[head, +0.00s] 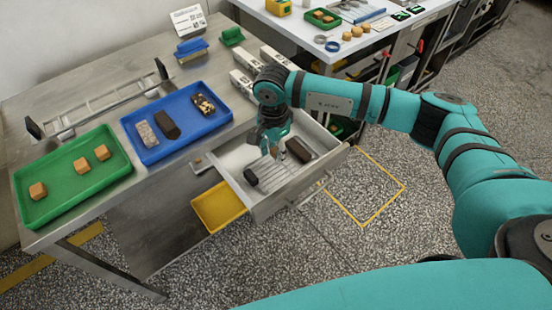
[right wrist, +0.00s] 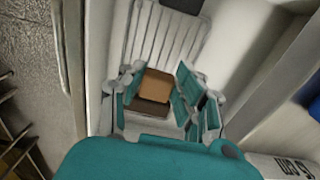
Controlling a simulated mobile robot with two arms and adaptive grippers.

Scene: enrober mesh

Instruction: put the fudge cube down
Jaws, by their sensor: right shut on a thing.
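My right gripper (head: 278,150) is over the open drawer (head: 262,210), pointing down. In the right wrist view my right gripper (right wrist: 160,98) is shut on the fudge cube (right wrist: 156,86), which has a tan top and a darker brown side. The cube is in front of a pale ribbed rack (right wrist: 163,40); I cannot tell whether it touches it. In the head view the cube cannot be made out at the gripper. The ribbed rack (head: 270,174) lies in the drawer. My left gripper is not in view.
Several things share the steel bench: a green tray (head: 45,212) with three tan cubes and a blue tray (head: 160,154) with three bars. A yellow bin (head: 218,207) is below.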

